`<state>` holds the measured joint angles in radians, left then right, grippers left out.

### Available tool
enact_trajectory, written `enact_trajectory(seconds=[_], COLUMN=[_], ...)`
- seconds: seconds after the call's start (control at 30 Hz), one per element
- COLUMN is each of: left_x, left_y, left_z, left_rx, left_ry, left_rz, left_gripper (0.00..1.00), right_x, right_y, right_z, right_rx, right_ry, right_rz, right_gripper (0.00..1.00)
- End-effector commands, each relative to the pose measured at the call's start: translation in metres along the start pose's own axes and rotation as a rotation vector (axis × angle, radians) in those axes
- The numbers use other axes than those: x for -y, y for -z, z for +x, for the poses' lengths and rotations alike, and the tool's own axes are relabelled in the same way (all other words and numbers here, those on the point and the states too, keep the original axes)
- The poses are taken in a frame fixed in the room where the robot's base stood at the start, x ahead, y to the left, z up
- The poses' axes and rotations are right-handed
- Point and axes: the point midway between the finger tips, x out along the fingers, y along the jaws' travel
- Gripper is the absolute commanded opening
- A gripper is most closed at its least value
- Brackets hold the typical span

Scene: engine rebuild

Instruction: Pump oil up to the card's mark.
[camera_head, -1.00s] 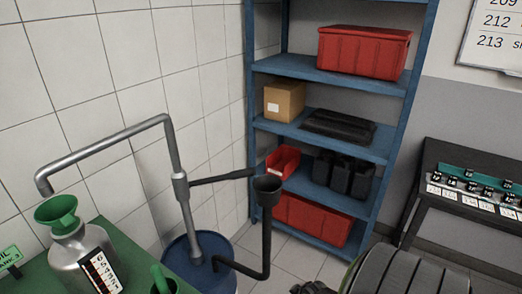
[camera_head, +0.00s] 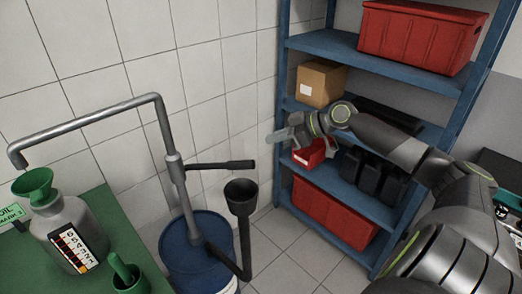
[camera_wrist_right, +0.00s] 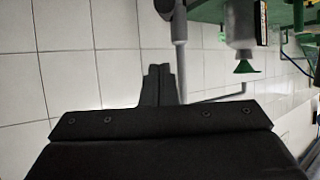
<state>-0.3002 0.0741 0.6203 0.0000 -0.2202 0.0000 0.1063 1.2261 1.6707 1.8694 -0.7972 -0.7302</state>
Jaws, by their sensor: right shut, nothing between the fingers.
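The grey metal jug (camera_head: 62,232) with a green funnel (camera_head: 34,184) stands on the green bench. Its front has a numbered scale (camera_head: 76,250). The pump spout pipe (camera_head: 90,118) ends above the funnel. The pump rises from a blue drum (camera_head: 172,262); its dark lever (camera_head: 222,165) points right, roughly level. A green card (camera_head: 10,215) reading OIL stands left of the jug; its smaller line is hard to read. My right gripper (camera_head: 274,137) is shut and empty, above and right of the lever's end, apart from it. The right wrist view shows its closed fingers (camera_wrist_right: 158,84). My left gripper is out of view.
A dark cup (camera_head: 241,192) on a bent pipe stands below the lever's end. A blue shelf (camera_head: 320,45) with red bins and a cardboard box (camera_head: 320,82) is behind my right arm. A green cup (camera_head: 126,274) sits on the bench's front edge.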

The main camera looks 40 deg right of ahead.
Motion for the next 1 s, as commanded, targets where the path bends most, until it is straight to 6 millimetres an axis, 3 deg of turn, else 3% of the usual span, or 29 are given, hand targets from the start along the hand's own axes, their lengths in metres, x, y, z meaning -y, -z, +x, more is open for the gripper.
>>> enact_trajectory(seconds=[0.13, 0.57, 1.0], left_x=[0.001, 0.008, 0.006], left_y=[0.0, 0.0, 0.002], left_z=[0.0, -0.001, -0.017], left_rx=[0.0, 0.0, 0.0], left_ry=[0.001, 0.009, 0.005], left_rz=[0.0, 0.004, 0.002], left_gripper=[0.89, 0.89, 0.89], right_x=[0.009, 0.01, 0.011], right_y=[0.013, 0.014, 0.017], right_z=[-0.004, -0.001, 0.041], right_rx=[-0.008, -0.011, -0.014], right_ry=[0.032, 0.034, 0.034], right_rz=[-0.023, -0.022, -0.019], right_gripper=[0.0, 0.0, 0.0])
